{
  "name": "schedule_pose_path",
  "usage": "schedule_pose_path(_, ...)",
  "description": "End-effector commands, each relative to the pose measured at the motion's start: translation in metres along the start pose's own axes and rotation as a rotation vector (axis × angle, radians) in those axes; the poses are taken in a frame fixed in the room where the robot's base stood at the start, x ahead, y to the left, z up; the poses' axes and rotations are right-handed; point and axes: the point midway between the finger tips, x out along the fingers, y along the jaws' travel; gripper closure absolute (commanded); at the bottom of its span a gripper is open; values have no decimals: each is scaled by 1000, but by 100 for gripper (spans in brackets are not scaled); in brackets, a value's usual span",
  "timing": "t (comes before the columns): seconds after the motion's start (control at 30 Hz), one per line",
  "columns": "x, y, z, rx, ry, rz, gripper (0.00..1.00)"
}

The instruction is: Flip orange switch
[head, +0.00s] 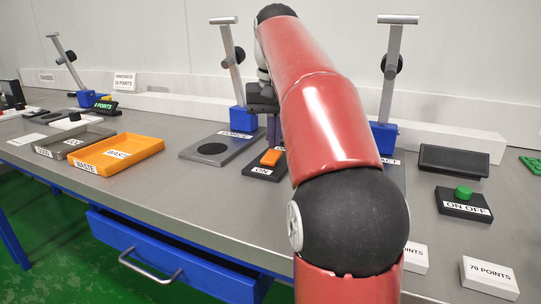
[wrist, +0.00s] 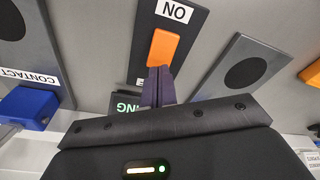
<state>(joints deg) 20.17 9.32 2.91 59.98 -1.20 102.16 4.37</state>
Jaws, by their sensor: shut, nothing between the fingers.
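The orange switch (head: 271,157) is a rocker on a dark plate (head: 257,171) labelled ON, on the grey bench. In the wrist view the orange switch (wrist: 162,48) lies just beyond my fingertips, with the ON label above it. My gripper (wrist: 160,72) has its dark purple fingers together and empty, overlapping the near end of the switch in the picture. I cannot tell whether they touch it. In the head view my gripper (head: 272,140) points down just behind the switch, partly hidden by my red arm. A dark display (wrist: 125,103) with green letters is partly covered by the fingers.
Grey plates with black discs flank the switch, one labelled FORCE (head: 212,149). Blue-based lever posts (head: 243,118) stand behind. An orange waste tray (head: 117,154) is at left; a green ON OFF button (head: 463,193) is at right. A blue drawer (head: 175,262) juts below the bench front.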

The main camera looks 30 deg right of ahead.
Motion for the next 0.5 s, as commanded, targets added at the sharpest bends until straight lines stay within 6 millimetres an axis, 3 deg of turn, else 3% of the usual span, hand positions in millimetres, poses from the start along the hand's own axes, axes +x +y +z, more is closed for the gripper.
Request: schedule_pose_path(0.5,8,0,1,0,0,0,100)
